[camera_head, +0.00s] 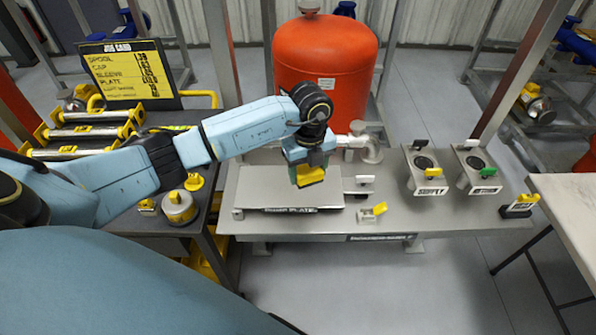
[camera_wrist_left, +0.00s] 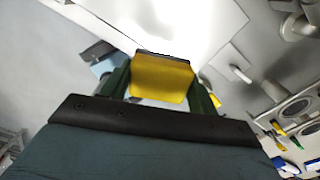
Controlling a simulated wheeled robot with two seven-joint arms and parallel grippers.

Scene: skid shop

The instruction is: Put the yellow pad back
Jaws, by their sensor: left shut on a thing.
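My left gripper (camera_head: 309,178) is shut on a yellow pad (camera_head: 310,174) and holds it over the grey metal bench, in front of the red tank. In the left wrist view the yellow pad (camera_wrist_left: 162,78) sits between the two dark green fingers of the gripper (camera_wrist_left: 160,85). A pale flat plate (camera_head: 265,187) with a label reading "PLATE" on its front edge lies just left of and below the pad. I cannot tell whether the pad touches anything under it. My right gripper is not in view.
A red tank (camera_head: 325,55) stands behind the bench (camera_head: 400,215). Two valve stands, one labelled SUPPLY (camera_head: 430,190), are on the right of the bench. A small yellow-topped bracket (camera_head: 372,211) sits near the front. A dark cart with rollers (camera_head: 90,132) and a job card board (camera_head: 120,72) is at left.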

